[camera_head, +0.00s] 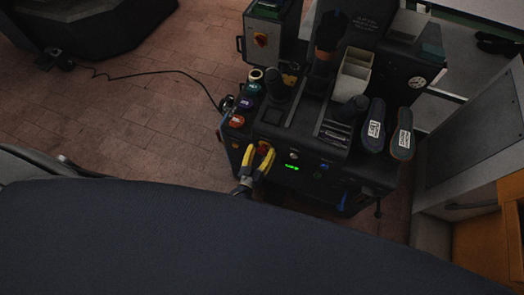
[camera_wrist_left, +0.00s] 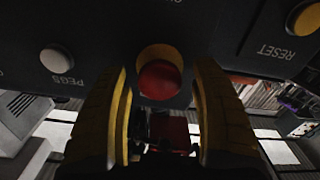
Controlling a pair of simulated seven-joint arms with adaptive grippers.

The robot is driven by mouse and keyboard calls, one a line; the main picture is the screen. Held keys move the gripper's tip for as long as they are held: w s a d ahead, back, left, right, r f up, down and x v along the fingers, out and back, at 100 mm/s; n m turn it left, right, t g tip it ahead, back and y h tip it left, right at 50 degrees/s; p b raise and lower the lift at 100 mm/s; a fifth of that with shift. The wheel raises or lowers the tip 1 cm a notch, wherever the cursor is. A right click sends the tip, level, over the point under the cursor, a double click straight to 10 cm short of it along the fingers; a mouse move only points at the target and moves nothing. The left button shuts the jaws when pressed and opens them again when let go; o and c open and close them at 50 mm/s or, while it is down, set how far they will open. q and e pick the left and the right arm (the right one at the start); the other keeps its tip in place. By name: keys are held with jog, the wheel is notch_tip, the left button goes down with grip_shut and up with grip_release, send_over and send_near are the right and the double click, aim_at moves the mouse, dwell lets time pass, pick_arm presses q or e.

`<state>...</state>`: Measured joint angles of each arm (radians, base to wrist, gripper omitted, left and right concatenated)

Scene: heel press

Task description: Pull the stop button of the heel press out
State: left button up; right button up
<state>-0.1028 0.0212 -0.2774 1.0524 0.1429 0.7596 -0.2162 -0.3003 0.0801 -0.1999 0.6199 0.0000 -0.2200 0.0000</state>
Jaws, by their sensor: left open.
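The heel press (camera_head: 330,168) is a dark machine right of centre in the head view. Its stop button (camera_wrist_left: 160,80) is a red round knob with a yellow collar on the dark front panel, in the upper middle of the left wrist view. In the head view, a small red patch of it (camera_head: 264,149) shows between the yellow fingers. My left gripper (camera_head: 261,155) is open at the panel, with one finger on each side of the button. In the wrist view a gap shows beside the knob, and I cannot tell whether either finger touches it. My right gripper is not in view.
A pale button (camera_wrist_left: 53,60) marked PEGS and a yellow button (camera_wrist_left: 304,18) marked RESET flank the stop button. Several coloured round caps (camera_head: 245,103) stand at the press's left. Two dark shoes (camera_head: 401,142) with white labels are at its right. A cable (camera_head: 140,74) crosses the brick floor.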

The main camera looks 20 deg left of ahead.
pick_arm(q)
jog(key=shift+s, duration=0.1)
jog(key=s, duration=1.1)
jog(key=shift+s+a, duration=0.4)
jog(key=shift+a, duration=0.05)
